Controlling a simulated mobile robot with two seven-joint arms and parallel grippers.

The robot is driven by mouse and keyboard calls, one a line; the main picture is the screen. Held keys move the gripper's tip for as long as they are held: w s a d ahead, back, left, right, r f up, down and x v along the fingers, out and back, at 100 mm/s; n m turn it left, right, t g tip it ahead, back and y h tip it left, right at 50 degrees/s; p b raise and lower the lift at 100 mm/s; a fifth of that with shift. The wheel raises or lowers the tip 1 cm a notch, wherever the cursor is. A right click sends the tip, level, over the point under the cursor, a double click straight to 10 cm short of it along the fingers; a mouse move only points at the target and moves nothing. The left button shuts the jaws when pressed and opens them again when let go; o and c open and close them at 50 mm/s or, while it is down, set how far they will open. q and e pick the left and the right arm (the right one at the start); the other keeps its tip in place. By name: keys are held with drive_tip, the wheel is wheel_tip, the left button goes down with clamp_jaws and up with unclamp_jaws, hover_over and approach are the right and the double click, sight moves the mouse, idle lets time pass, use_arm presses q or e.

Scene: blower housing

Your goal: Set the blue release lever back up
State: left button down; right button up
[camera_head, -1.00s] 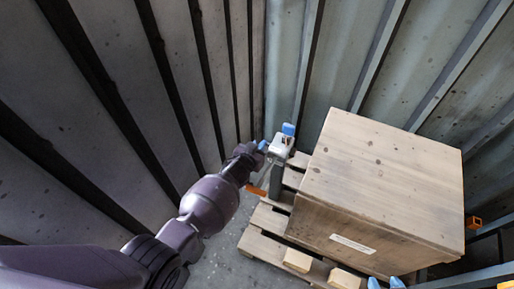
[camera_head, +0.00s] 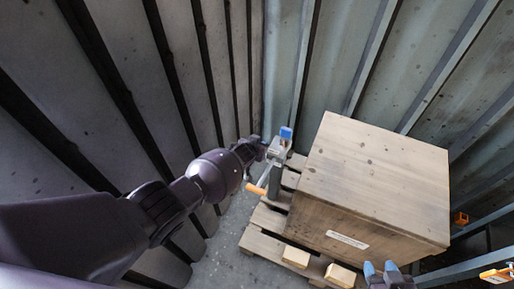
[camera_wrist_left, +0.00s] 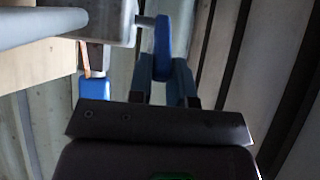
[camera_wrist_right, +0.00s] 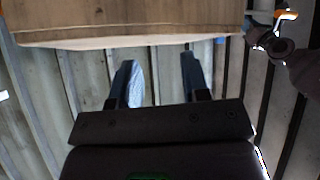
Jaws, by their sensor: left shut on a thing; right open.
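A grey metal device (camera_head: 277,150) stands beside the wooden crate, near the corner of the walls. A blue lever (camera_wrist_left: 162,45) joins its grey body by a short shaft in the left wrist view. My left gripper (camera_wrist_left: 165,80) is shut on the lever's lower end; in the head view this grip (camera_head: 260,148) is small and partly hidden. A separate blue block (camera_head: 286,133) tops the device. A crank arm with an orange handle (camera_head: 257,188) hangs below it. My right gripper (camera_head: 382,268) is open and empty by the crate's front edge; its fingers also show in the right wrist view (camera_wrist_right: 158,75).
The large wooden crate (camera_head: 375,180) sits on a pallet (camera_head: 262,242) with two pale wood blocks (camera_head: 296,256) in front. Ribbed walls (camera_head: 190,70) close in at left and back. An orange fitting (camera_head: 461,218) is at the right. Grey floor (camera_head: 215,262) is bare front left.

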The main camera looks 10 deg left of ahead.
use_arm(q)
drive_tip(key=shift+w+d+r+g+y, duration=0.15)
drive_tip(key=shift+w+g, duration=0.1)
drive_tip(key=shift+g, duration=0.25)
drive_tip(key=shift+w+a+r+g+y, duration=0.15)
drive_tip(key=shift+w+g, duration=0.1)
drive_tip(key=shift+g, duration=0.25)
drive_tip(key=shift+w+d+g, duration=0.15)
drive_tip(key=shift+d+g, duration=0.05)
drive_tip(key=shift+g, duration=0.2)
drive_tip(key=shift+w+g+y+b, duration=0.15)
drive_tip(key=shift+g+y+b, duration=0.15)
drive_tip(key=shift+g+b, duration=0.1)
drive_tip(key=shift+w+r, duration=0.1)
use_arm(e)
drive_tip(key=shift+w+d+f, duration=0.1)
drive_tip(key=shift+f, duration=0.15)
drive_tip(key=shift+s+f, duration=0.15)
drive_tip(key=shift+s, duration=0.1)
use_arm(q)
drive_tip(key=c, duration=1.3)
unclamp_jaws()
drive_tip(key=shift+d+r, duration=0.1)
